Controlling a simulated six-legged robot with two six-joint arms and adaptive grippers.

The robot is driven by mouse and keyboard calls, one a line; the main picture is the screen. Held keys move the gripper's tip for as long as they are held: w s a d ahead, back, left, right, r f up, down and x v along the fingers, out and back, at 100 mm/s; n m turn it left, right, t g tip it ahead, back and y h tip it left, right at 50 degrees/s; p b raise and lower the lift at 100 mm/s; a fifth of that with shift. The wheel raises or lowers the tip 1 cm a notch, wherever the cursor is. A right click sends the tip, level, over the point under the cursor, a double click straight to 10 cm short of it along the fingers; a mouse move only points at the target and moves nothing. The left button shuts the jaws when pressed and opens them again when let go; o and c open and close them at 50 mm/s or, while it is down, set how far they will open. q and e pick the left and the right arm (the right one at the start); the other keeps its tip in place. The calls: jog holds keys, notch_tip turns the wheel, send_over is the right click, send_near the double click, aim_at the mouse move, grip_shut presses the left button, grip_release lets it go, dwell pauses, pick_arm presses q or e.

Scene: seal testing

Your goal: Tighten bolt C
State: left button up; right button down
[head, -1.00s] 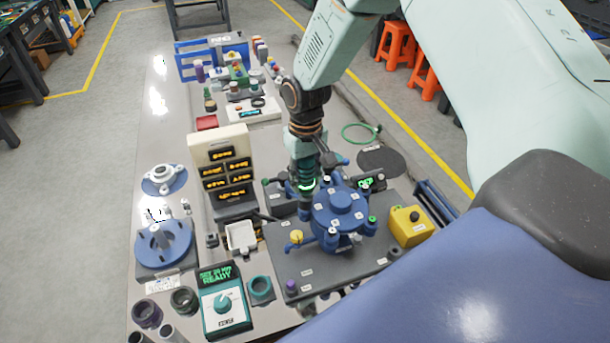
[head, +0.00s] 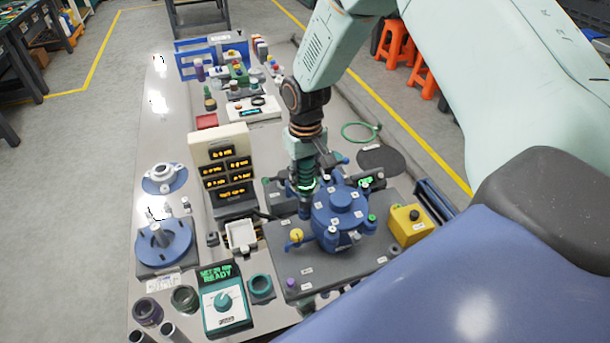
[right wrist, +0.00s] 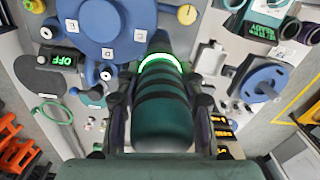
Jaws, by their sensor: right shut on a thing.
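My right gripper (head: 318,165) is shut on a dark green cylindrical driver tool (head: 305,183) with a glowing green ring. The tool points down at the back-left rim of the blue round test fixture (head: 343,203). In the right wrist view the tool (right wrist: 162,108) fills the middle between the fingers, and its far end reaches the rim of the blue fixture (right wrist: 105,22). The tool hides the bolt under it, so I cannot tell whether they touch. My left gripper is not in view.
The fixture stands on a grey plate (head: 290,262). A controller (head: 224,302) reading READY is at front left. A display panel (head: 225,165) stands left of the tool. A yellow button box (head: 409,224) is right of the fixture. A blue flange (head: 165,243) sits far left.

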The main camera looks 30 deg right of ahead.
aim_at(305, 160)
dwell(0.4)
jog(key=shift+w+r+p, duration=0.1)
jog(key=shift+r+p, duration=2.3)
jog(key=shift+r, duration=0.15)
